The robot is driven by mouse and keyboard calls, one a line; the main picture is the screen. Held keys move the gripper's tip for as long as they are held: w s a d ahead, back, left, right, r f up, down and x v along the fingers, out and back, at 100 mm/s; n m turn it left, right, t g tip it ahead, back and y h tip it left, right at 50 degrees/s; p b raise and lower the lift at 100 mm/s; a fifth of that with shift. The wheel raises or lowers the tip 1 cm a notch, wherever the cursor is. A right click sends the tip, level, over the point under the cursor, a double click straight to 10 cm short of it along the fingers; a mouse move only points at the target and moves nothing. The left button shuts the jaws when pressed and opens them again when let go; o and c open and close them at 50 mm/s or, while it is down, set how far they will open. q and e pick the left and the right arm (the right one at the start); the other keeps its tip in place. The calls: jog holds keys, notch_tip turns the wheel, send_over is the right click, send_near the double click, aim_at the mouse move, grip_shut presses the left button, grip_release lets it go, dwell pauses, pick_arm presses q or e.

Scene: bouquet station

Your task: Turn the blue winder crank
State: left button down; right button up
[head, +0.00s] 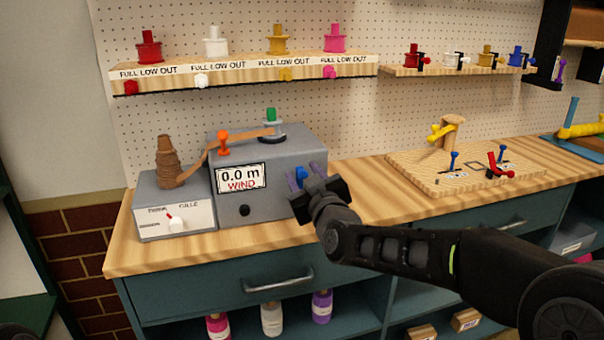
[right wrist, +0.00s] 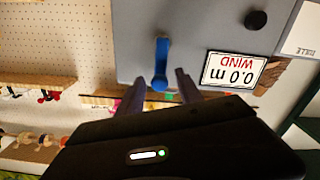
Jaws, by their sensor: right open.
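The blue winder crank (head: 301,173) is on the front face of the grey winder box (head: 262,150), near its right end. In the right wrist view the crank (right wrist: 161,62) is a blue bar with a rounded knob. My right gripper (head: 306,176) is open at the crank, with its purple-grey fingers to either side of the knob. The right wrist view shows the gripper (right wrist: 158,80) with the knob near its fingertips; contact cannot be told. The display (head: 240,178) reads "0.0 m WIND". My left gripper is not in view.
A smaller box with a dial (head: 176,222) and a twine spool (head: 168,160) stand left of the winder. A wooden board (head: 465,178) with small levers lies to the right. The wooden worktop (head: 365,185) between is mostly clear. Shelves (head: 240,75) hold coloured spools above.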

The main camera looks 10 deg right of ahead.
jog(key=shift+w, duration=0.55)
jog(key=shift+c, duration=0.2)
grip_shut()
